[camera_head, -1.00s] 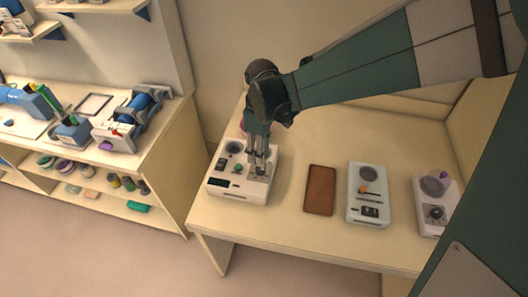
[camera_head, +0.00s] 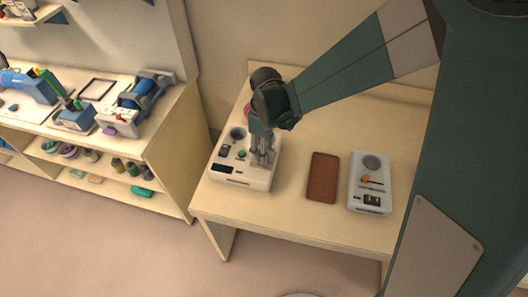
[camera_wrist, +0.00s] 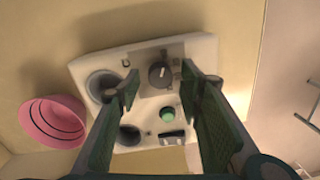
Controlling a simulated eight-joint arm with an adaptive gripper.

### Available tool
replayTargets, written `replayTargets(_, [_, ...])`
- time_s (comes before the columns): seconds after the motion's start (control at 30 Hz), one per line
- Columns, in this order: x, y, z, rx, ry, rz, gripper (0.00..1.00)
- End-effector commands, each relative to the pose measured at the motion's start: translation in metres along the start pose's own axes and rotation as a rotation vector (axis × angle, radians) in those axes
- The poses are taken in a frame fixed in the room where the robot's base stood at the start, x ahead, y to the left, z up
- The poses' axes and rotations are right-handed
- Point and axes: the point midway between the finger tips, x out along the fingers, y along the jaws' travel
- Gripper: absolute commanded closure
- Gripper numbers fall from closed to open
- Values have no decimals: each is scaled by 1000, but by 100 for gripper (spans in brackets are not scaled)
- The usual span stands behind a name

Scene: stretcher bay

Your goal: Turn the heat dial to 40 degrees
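A white control box (camera_head: 240,182) stands at the left end of the table, under my gripper (camera_head: 262,158). In the wrist view, its pale top (camera_wrist: 205,48) carries a dark round dial (camera_wrist: 160,74) with a short white mark, set on a grey patch. My gripper (camera_wrist: 160,80) has its two fingers apart, one on each side of this dial. I cannot tell whether they touch it. In the head view the fingers hide the dial. No readable degree numbers show.
The box also has a green button (camera_wrist: 167,114), a switch (camera_wrist: 171,137) and round recesses (camera_wrist: 104,86). A pink bowl (camera_wrist: 53,120) stands beside it. A brown pad (camera_head: 322,178) and a grey device (camera_head: 370,184) lie to the right. A shelf unit (camera_head: 165,170) stands left.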

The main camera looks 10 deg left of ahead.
Motion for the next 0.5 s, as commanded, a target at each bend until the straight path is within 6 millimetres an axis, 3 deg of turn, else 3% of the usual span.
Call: replayTargets(0.5, [12, 0, 0, 0, 0, 0, 63])
